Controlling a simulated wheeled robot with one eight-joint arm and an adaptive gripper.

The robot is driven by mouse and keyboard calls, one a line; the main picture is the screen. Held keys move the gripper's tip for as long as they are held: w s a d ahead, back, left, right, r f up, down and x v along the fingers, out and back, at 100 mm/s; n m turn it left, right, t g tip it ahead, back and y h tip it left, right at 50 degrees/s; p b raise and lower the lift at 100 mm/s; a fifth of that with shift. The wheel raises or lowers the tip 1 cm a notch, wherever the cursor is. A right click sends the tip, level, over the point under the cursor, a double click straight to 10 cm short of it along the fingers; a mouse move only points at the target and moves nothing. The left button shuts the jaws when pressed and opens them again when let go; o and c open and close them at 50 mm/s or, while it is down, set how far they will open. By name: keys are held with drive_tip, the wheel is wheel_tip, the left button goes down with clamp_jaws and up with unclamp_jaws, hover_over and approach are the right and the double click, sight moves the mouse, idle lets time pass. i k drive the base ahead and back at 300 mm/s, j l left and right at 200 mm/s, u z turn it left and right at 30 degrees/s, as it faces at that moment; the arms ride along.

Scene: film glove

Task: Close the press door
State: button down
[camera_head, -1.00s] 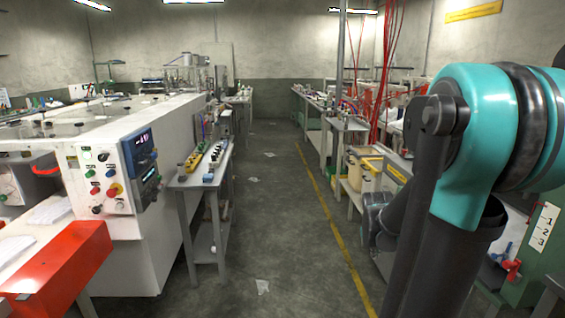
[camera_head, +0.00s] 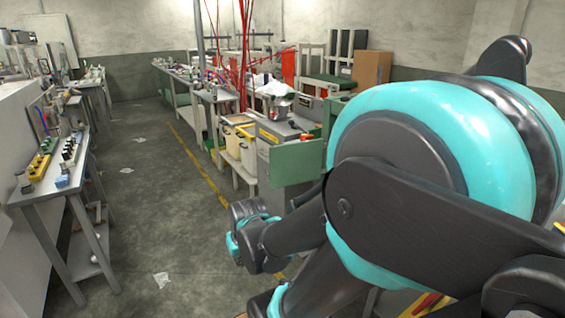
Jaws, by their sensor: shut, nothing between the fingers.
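A flat green panel (camera_head: 296,162) stands out from the side of a grey cabinet-like machine (camera_head: 268,150), right of the middle of the view. It looks like an open door, but I cannot tell for sure that it is the press door. My arm covers the lower right of the view and hides what is behind it. My gripper does not show; only teal and black arm links are seen, the lowest of them left of the green panel and nearer to me.
A narrow grey table (camera_head: 45,186) with small parts stands at the left beside a white machine (camera_head: 18,140). The grey floor aisle (camera_head: 150,190) is open, with a few paper scraps and a yellow line.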

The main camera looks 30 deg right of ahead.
sight(291, 164)
drive_tip(key=i+u, duration=0.15)
drive_tip(key=i, duration=1.2)
drive_tip(key=i+z, duration=0.1)
drive_tip(key=i, duration=0.85)
drive_tip(key=i+j+z, duration=0.1)
drive_tip(key=i, duration=0.85)
drive_tip(key=i+z, duration=0.8)
drive_tip(key=i, duration=0.15)
drive_tip(key=i+j+z, duration=0.25)
drive_tip(key=i+z, duration=0.15)
drive_tip(key=z, duration=3.1)
drive_tip(key=j, duration=0.1)
